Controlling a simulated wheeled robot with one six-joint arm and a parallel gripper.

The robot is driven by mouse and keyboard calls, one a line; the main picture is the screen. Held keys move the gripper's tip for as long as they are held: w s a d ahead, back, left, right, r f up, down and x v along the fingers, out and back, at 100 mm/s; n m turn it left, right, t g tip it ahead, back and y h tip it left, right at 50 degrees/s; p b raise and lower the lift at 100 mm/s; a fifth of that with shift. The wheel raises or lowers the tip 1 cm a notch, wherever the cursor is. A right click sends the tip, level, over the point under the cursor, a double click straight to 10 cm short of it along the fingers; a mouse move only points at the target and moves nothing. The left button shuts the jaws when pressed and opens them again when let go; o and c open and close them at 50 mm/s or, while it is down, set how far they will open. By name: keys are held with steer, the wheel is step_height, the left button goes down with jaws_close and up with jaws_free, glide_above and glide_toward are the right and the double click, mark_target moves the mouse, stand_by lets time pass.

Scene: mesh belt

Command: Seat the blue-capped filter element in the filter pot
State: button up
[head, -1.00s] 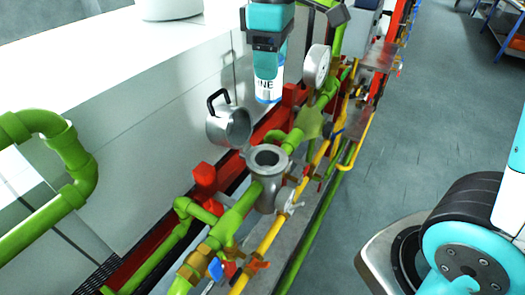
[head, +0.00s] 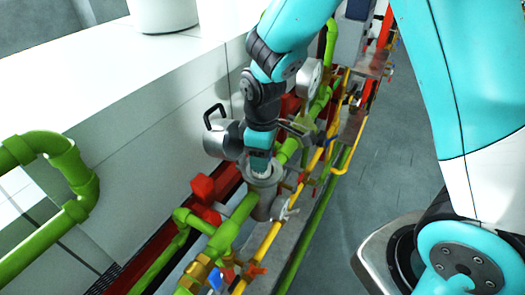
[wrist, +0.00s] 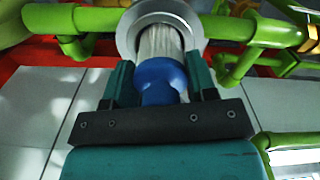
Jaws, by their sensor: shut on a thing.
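The filter pot (head: 264,204) is a grey metal vessel in the green pipe line, with its mouth upward. My gripper (head: 260,165) is right at that mouth, pointing down, and hides most of it. In the wrist view my gripper (wrist: 160,80) is shut on the blue cap of the filter element (wrist: 158,76). The element's white pleated body (wrist: 160,42) extends into the round metal rim of the pot (wrist: 192,20). Its lower end is hidden inside, so its depth cannot be told. The cap is between my fingers, outside the rim.
A silver lid with a black handle (head: 222,138) stands open left of the pot. The grey floor at right is open.

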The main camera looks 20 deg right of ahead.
steer(key=shift+f+b, duration=0.5)
steer(key=shift+f, duration=0.1)
steer(key=o, duration=1)
step_height(320, 180, up, 13)
steer(key=shift+f+b, duration=0.1)
steer(key=shift+b, duration=0.45)
steer(key=s+a+r+m+y, duration=0.1)
steer(key=s, duration=0.5)
steer(key=s+a+r+m+y, duration=0.1)
steer(key=s+a, duration=0.1)
steer(key=s, duration=0.4)
steer(key=s+a+r+m+y, duration=0.1)
steer(key=s+y, duration=0.1)
steer(key=s, duration=0.4)
steer(key=shift+s+a+r, duration=0.25)
steer(key=shift+a+r, duration=0.1)
steer(key=shift+r, duration=0.05)
